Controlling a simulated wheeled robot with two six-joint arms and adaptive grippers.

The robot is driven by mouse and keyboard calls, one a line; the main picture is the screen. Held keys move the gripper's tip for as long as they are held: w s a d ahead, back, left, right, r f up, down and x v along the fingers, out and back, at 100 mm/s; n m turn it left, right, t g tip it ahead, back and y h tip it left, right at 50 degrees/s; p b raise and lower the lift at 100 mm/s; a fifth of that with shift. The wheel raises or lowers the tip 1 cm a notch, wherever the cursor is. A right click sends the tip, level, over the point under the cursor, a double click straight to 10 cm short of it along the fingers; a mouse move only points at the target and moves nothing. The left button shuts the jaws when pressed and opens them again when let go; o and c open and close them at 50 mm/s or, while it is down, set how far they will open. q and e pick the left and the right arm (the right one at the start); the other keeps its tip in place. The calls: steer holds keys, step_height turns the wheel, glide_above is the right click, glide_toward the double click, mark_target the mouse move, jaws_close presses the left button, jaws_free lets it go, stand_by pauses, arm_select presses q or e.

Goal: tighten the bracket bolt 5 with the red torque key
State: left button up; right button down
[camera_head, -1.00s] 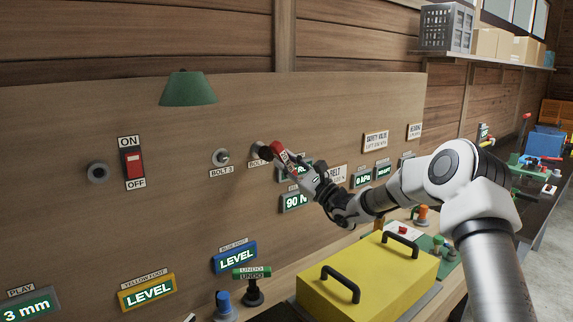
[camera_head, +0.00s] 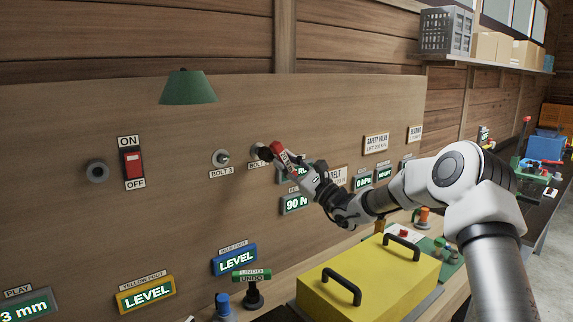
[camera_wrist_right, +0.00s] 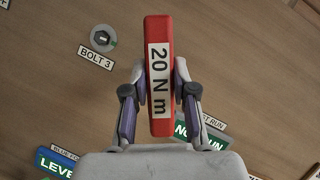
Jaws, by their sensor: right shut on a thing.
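The red torque key (camera_head: 279,150), marked 20 N m in the wrist view (camera_wrist_right: 158,75), is held in my right gripper (camera_head: 305,168). The gripper's two fingers (camera_wrist_right: 160,92) are shut on its sides. The key's dark end (camera_head: 265,154) is at a bolt (camera_head: 256,148) on the wooden panel. I cannot tell whether it is fully seated. The label (camera_head: 256,166) below reads BOLT, its number hidden by the key. Bolt 3 (camera_head: 221,158) sits to the left, clear of the key, and also shows in the wrist view (camera_wrist_right: 103,38). My left gripper is not in view.
A yellow box with two black handles (camera_head: 375,275) stands on the bench below my right arm. A green lamp shade (camera_head: 188,88) juts from the panel at upper left. A red switch (camera_head: 133,163) and several displays, one reading 90 N (camera_head: 294,203), are on the panel.

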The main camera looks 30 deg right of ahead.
steer(key=shift+w, duration=0.1)
steer(key=shift+w+a+f+b, duration=0.1)
steer(key=shift+w+a+b, duration=0.05)
steer(key=shift+w+b, duration=1.25)
steer(key=shift+s+m+b, duration=0.1)
steer(key=shift+m+b, duration=0.3)
steer(key=shift+b, duration=0.05)
steer(key=shift+m+t+h+b, duration=0.9)
steer(key=shift+m+h+b, duration=1)
steer(key=shift+m+b, duration=0.7)
steer(key=shift+m+h, duration=0.4)
steer(key=shift+m, duration=0.5)
